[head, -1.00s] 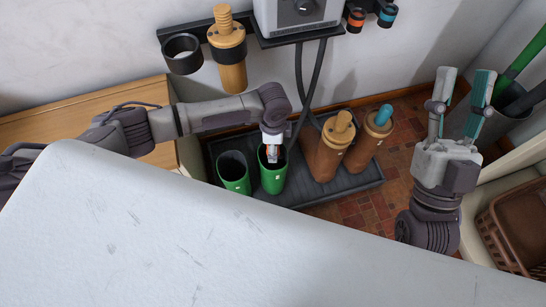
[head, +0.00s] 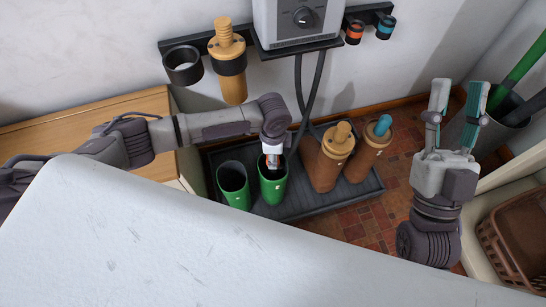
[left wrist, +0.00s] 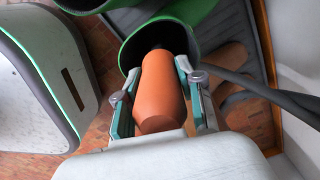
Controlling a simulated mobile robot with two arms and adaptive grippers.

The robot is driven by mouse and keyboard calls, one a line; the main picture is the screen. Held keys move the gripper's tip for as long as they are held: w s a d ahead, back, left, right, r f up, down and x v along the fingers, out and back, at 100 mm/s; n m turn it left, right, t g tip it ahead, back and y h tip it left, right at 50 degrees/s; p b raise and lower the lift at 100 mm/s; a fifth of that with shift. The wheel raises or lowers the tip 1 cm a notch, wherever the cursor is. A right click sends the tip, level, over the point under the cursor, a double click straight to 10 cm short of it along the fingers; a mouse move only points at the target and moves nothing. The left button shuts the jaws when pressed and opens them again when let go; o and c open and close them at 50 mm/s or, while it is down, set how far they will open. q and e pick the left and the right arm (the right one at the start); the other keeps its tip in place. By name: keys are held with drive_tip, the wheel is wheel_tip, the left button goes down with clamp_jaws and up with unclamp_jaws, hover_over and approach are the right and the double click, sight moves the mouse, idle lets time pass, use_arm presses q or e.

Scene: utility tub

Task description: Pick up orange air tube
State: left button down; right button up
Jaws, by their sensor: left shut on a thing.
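The orange air tube (left wrist: 160,85) is a smooth, bottle-shaped piece in the left wrist view. My left gripper (left wrist: 158,98) is shut on it, with a finger on either side. The tube's far end reaches into the dark mouth of a green boot (left wrist: 210,22). In the head view, my left gripper (head: 272,153) is over the right-hand green boot (head: 273,190), and a little orange shows below its fingers. The part of the tube inside the boot is hidden. My right gripper (head: 458,98) is open and empty, raised at the right.
A second green boot (head: 233,188) and two brown boots (head: 327,170) with inserts stand on the dark tray (head: 300,203). Two dark hoses (head: 311,90) hang from the white wall unit (head: 297,22). A white surface (head: 180,240) fills the foreground. A brown basket (head: 520,235) is at right.

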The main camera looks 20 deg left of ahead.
use_arm(q)
wheel_tip(320, 180, up, 5)
drive_tip(key=shift+f+p, duration=0.1)
drive_tip(key=shift+p, duration=1.1)
wheel_tip(320, 180, up, 4)
drive_tip(key=shift+r+p, duration=0.2)
drive_tip(key=shift+p, duration=0.7)
drive_tip(key=shift+r, duration=0.25)
use_arm(e)
drive_tip(key=w+f+g+h, duration=0.1)
drive_tip(key=f+g+h, duration=0.1)
drive_tip(key=f+g, duration=0.3)
drive_tip(key=w+d+f+g+h, duration=0.1)
drive_tip(key=w+f+g+h, duration=0.1)
drive_tip(key=f+g, duration=0.4)
drive_tip(key=shift+w+d+f+g, duration=0.2)
drive_tip(key=shift+d+f+g, duration=0.1)
drive_tip(key=shift+f, duration=2.45)
